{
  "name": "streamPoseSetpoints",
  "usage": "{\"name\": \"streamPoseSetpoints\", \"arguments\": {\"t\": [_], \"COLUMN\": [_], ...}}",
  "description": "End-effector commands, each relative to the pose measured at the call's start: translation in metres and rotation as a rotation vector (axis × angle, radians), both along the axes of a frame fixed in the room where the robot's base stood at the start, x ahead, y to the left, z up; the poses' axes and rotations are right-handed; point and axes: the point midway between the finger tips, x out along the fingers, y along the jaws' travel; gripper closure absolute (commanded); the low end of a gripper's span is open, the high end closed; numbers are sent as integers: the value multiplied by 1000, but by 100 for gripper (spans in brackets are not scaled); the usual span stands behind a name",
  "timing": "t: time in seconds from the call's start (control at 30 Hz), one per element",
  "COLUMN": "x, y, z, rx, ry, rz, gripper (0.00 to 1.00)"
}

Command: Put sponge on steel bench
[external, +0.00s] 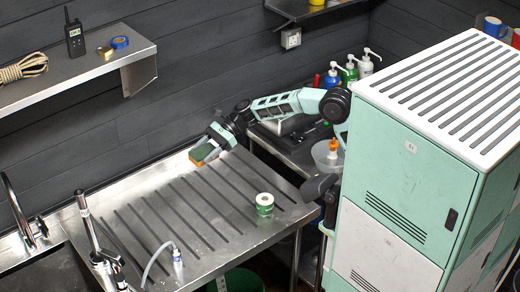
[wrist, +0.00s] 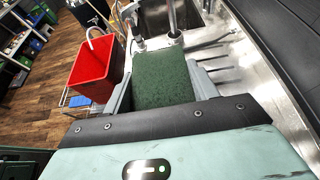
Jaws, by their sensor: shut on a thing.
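The sponge (external: 199,157) is a small block with an orange side and a dark green side. My gripper (external: 206,151) is shut on it at the far back edge of the steel bench (external: 270,228), which has dark grooves across its top. I cannot tell whether the sponge touches the bench or hangs just above it. In the wrist view the sponge's green face (wrist: 163,80) lies between my two grey fingers, with the bench's steel top and sink beyond it.
A green-and-white roll (external: 264,203) stands on the bench's right part. A tap (external: 28,222), a spray hose and a sink are at the left. A wall shelf (external: 130,50) hangs behind. A red bin (wrist: 97,68) shows in the wrist view. The grooved middle is clear.

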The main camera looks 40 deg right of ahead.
Motion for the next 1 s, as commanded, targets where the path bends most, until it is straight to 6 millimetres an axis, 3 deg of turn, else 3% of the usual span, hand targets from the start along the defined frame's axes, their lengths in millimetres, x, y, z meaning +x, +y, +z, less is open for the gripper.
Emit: {"name": "streamPoseSetpoints", "arguments": {"t": [0.2,0.4,0.8,1.0], "x": [-1,-1,-1,0], "y": [0,0,0,0], "z": [-92,-162,-231,-253], "rx": [-7,-4,-4,-1], "ry": [14,8,5,2], "rz": [-1,-2,0,-2], "gripper": [66,66,66,66]}}
